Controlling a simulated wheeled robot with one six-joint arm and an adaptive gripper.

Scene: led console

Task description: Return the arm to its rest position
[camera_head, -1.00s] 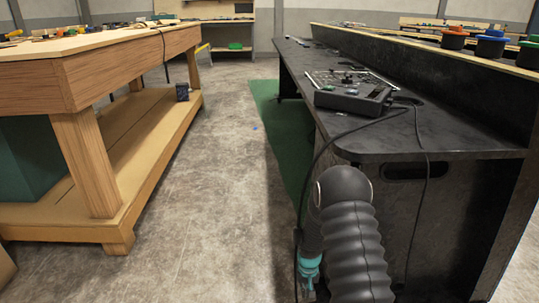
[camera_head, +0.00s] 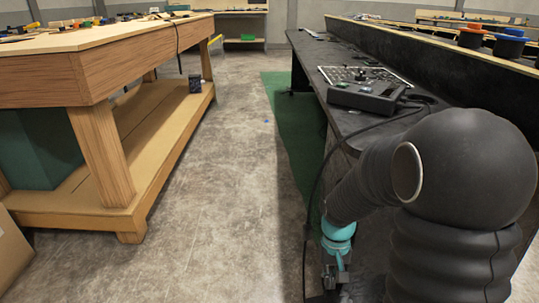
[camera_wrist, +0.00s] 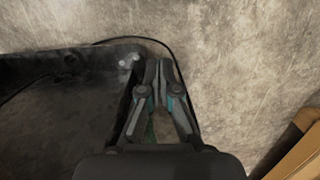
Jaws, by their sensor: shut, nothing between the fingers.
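My arm shows at the lower right of the head view, its dark ribbed sleeve bent at a large rounded elbow. My gripper (camera_head: 336,276) hangs low at the end of a teal wrist section, beside the near end of the black bench (camera_head: 350,120). In the wrist view my gripper (camera_wrist: 158,66) has its fingertips together, with nothing between them. Bare concrete floor shows past the fingertips. The black bench edge (camera_wrist: 60,62) lies to the left in that view.
The console box (camera_head: 366,97) and a dark panel (camera_head: 352,76) lie on the bench, with a black cable (camera_head: 316,190) trailing down. A wooden workbench (camera_head: 100,75) stands left. Concrete floor (camera_head: 215,200) between the benches is clear. A cardboard box (camera_head: 10,250) sits lower left.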

